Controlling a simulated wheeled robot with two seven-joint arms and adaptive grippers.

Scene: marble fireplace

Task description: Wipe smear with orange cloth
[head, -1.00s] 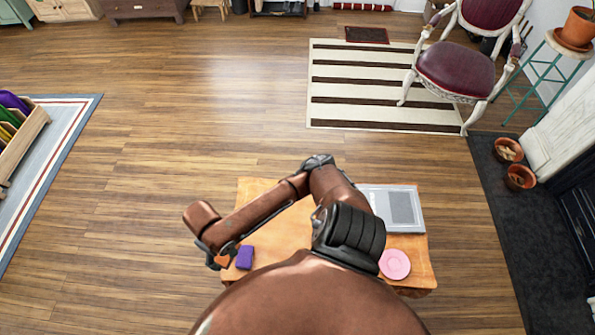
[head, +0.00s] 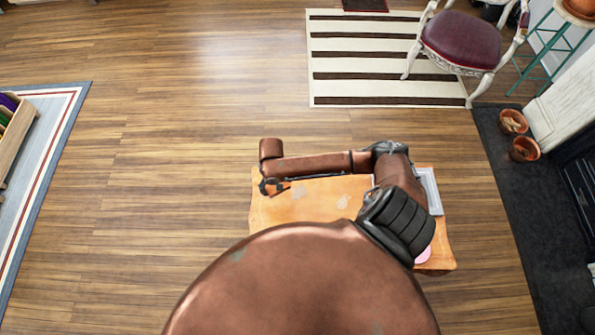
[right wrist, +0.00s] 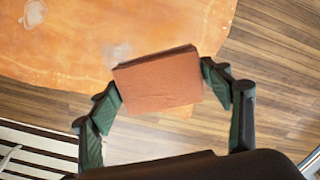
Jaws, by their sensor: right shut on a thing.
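The orange cloth (right wrist: 160,82) looks like a folded, block-like pad in the right wrist view. My right gripper (right wrist: 163,85) is shut on it, one finger at each end. In the head view, my right gripper (head: 273,187) is at the far left corner of the wooden table (head: 290,212), with a bit of orange beside it. Pale smear-like patches (head: 343,201) lie on the tabletop, to the right of the gripper. In the right wrist view, one faint patch (right wrist: 117,52) is beside the cloth and another (right wrist: 33,13) is farther off. Contact between cloth and table is unclear. My left gripper is out of view.
A grey flat device (head: 433,192) lies at the table's right side, partly behind my arm. A pink plate (head: 424,256) is partly hidden at the right front. My body hides the table's front. Wooden floor (head: 170,190) is open to the left.

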